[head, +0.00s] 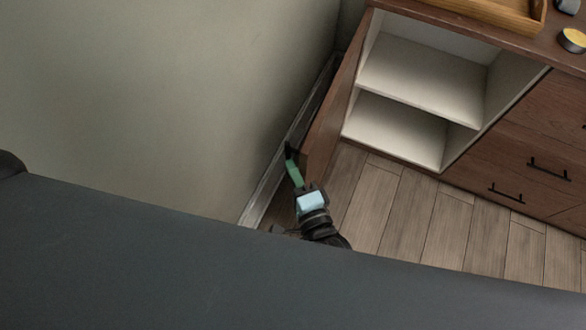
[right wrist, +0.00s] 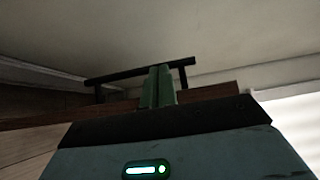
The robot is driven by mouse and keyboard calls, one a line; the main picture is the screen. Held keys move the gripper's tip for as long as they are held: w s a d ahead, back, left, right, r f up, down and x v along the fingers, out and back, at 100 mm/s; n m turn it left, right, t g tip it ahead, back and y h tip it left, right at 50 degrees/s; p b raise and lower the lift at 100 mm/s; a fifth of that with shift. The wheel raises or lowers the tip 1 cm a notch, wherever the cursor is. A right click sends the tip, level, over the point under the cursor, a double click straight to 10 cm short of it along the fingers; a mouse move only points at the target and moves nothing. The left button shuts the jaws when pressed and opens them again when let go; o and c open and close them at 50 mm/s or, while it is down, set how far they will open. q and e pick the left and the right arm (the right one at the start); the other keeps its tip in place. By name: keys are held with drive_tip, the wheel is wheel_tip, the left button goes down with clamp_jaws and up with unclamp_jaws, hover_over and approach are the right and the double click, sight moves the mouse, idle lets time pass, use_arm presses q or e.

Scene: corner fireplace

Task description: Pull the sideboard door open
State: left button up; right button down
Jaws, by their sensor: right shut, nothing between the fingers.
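The sideboard (head: 420,165) stands at the right of the head view. Its brown door (head: 333,98) is swung wide open toward the wall, and the white compartment (head: 424,80) with one shelf is exposed and empty. The door's black bar handle (right wrist: 118,76) is on the wall side of the door, partly hidden by my fingers in the right wrist view. My right gripper (head: 291,160) is at the handle near the door's free edge. Its green fingers (right wrist: 158,88) are closed together with nothing between them; whether they touch the handle I cannot tell. My left gripper is out of view.
The wall (head: 150,90) and its baseboard (head: 285,150) run close behind the open door, leaving little room there. Drawers with black handles (head: 549,169) are right of the compartment. A wooden tray (head: 490,12) and a yellow-topped tin (head: 573,40) sit on top. The plank floor (head: 420,220) in front is clear.

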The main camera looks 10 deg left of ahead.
drive_tip(key=shift+s, duration=0.1)
drive_tip(key=v, duration=0.7)
drive_tip(key=shift+s+d, duration=0.2)
drive_tip(key=shift+s, duration=0.05)
idle(0.4)
